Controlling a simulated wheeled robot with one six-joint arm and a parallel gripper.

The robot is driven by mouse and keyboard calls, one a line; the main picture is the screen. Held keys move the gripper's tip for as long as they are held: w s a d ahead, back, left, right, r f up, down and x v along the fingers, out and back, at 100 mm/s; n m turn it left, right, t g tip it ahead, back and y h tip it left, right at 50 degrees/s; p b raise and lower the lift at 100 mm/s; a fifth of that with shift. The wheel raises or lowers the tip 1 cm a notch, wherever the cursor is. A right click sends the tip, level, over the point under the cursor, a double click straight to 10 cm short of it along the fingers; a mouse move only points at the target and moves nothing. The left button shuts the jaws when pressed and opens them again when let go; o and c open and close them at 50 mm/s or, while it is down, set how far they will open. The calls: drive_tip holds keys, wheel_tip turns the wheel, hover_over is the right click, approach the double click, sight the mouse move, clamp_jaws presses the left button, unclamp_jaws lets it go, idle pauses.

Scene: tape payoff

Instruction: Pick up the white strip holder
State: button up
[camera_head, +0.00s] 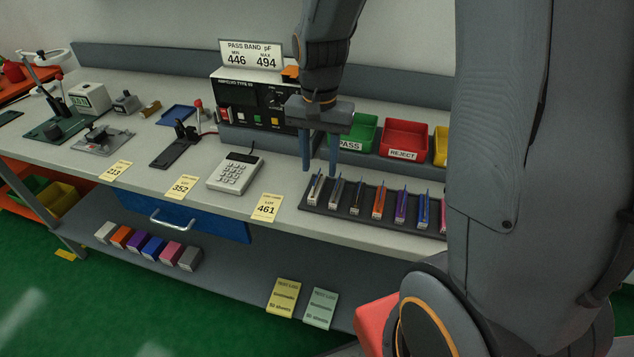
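The white strip holder (315,189) stands at the left end of a dark rack (345,213) on the bench, in a row of several strip holders of other colours. My gripper (320,169) points down just above this left end. Its two blue fingers are apart, with nothing seen between them. The fingertips look slightly above the white holder; I cannot tell the exact gap in depth. My arm hides the right end of the rack.
A green PASS bin (357,134) and a red REJECT bin (403,142) stand behind the rack. The meter (249,101) is behind and left of my gripper. A calculator (234,173) and a yellow 461 card (267,207) lie to the left.

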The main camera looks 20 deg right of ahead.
sight(317, 186)
drive_tip(key=shift+s+a+f+p, duration=0.1)
drive_tip(key=shift+f+p, duration=0.2)
drive_tip(key=shift+f, duration=0.6)
drive_tip(key=shift+w+a+f+p, duration=0.1)
drive_tip(key=shift+f+p, duration=0.15)
drive_tip(key=shift+f, duration=0.65)
drive_tip(key=shift+s+a+f+p, duration=0.1)
drive_tip(key=shift+f+p, duration=0.2)
drive_tip(key=shift+f, duration=0.6)
drive_tip(key=shift+c, duration=0.4)
clamp_jaws()
